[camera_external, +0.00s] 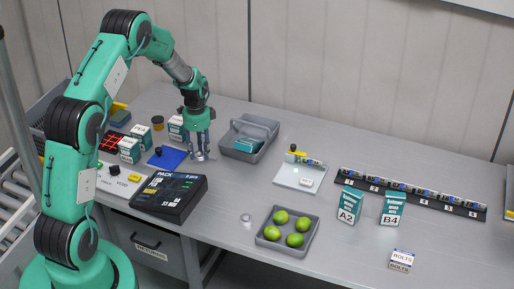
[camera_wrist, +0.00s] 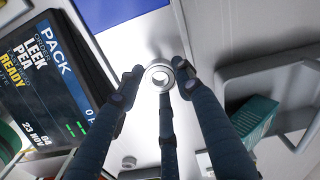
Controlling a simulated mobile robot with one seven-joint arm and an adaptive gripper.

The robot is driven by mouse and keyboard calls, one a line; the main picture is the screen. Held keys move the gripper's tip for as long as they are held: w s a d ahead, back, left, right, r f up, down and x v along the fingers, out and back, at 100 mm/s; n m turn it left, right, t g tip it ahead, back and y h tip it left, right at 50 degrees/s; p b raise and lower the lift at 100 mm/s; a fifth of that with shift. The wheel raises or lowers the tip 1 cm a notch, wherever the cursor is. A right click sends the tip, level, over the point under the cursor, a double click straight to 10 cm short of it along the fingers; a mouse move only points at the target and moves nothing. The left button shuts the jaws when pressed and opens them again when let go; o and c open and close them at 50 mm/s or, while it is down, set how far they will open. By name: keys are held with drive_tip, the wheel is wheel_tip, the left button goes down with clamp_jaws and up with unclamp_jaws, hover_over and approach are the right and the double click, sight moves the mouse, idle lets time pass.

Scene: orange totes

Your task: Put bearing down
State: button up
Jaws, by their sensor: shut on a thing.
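The bearing (camera_wrist: 150,72) is a small silver ring with a dark hole, seen in the wrist view between my fingertips. My gripper (camera_wrist: 159,80) has three dark fingers and is shut on the bearing. In the external view my gripper (camera_external: 200,156) points down, low over the grey table (camera_external: 228,187), just right of the blue mat (camera_external: 168,159). The blue mat's edge also shows at the top of the wrist view (camera_wrist: 115,10). I cannot tell whether the bearing touches the table.
A grey tote (camera_external: 262,130) holding a teal box stands close on the right. The dark PACK screen (camera_external: 168,195) is nearer, to the left. Teal-and-white boxes (camera_external: 129,150) stand left of the mat. A tray (camera_external: 270,238) of green fruit sits at the front. Open table lies between.

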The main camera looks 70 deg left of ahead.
sight(199, 154)
drive_tip(key=shift+f, duration=1.8)
drive_tip(key=shift+f, duration=0.15)
drive_tip(key=o, duration=0.9)
wheel_tip(199, 154, up, 12)
drive_tip(key=shift+r, duration=0.15)
